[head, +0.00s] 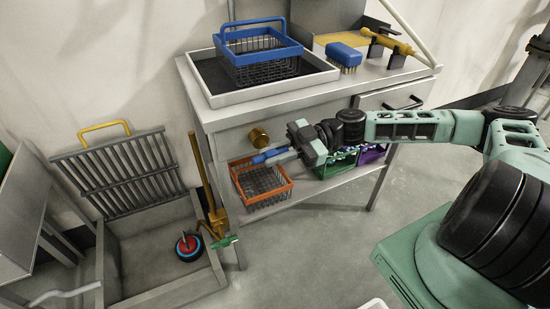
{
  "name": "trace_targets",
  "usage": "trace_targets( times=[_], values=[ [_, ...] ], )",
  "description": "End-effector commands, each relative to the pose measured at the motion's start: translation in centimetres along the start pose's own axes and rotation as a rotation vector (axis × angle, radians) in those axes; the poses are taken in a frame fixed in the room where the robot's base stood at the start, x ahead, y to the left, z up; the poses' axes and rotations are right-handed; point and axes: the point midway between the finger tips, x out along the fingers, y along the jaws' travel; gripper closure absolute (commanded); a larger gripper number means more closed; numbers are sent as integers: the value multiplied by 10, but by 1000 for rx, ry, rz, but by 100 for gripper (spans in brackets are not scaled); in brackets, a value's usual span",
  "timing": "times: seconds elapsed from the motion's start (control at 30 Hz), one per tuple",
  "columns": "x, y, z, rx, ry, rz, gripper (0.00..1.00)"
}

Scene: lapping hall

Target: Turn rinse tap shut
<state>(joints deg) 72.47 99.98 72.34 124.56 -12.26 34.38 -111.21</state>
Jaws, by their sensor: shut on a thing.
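The rinse tap looks to be the upright brass pipe (203,172) at the left front leg of the bench. It has a brass body low down and a green lever (225,242) at its foot, lying roughly sideways. My gripper (285,155) is up and to the right of the lever, well apart from it, in front of the bench below its top. It is shut on a small blue rod-like thing (262,158), which points left above an orange basket. The fingertips are too small to see clearly. A brass knob (258,137) on the bench front is just above the blue thing.
The orange wire basket (262,197), a green and a purple bin stand on the bench's lower shelf. A sink basin (150,262) with a raised grate and a red-blue round thing (188,246) lies left of the tap. A blue basket (262,65) and brush stand on top.

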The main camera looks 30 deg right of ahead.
Motion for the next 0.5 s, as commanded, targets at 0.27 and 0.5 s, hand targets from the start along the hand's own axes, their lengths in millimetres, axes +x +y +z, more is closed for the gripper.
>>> trace_targets(
  times=[0.27, 0.5],
  values=[
    [0, 1, 1, 2, 13, 6, 100],
    [0, 1, 2, 3, 13, 6, 77]
  ],
)
